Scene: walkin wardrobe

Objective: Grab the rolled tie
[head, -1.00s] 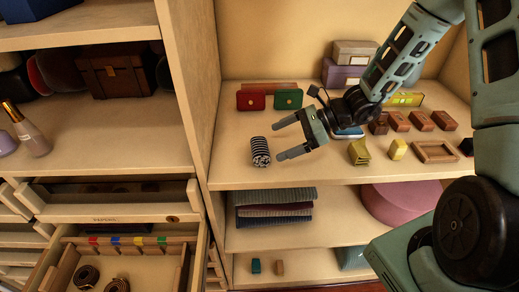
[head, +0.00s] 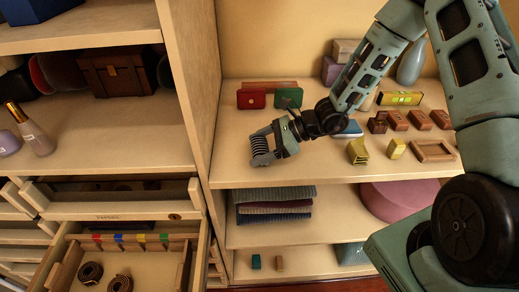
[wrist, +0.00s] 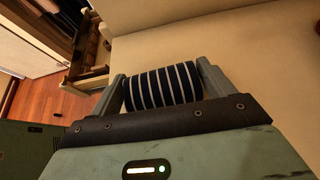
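The rolled tie (wrist: 162,88) is a dark navy roll with pale stripes. It sits between the two fingers of my gripper (wrist: 163,84), and both fingers appear to touch its ends in the wrist view. In the head view the tie (head: 262,151) is on the middle shelf near its left front, partly hidden by my gripper (head: 259,148), which reaches around it from the right. I see no clear gap between the tie and the shelf.
Behind the tie stand a red wallet (head: 251,98) and a green wallet (head: 288,97). The upright panel (head: 198,90) is close on the left. An open drawer (head: 120,262) is below left.

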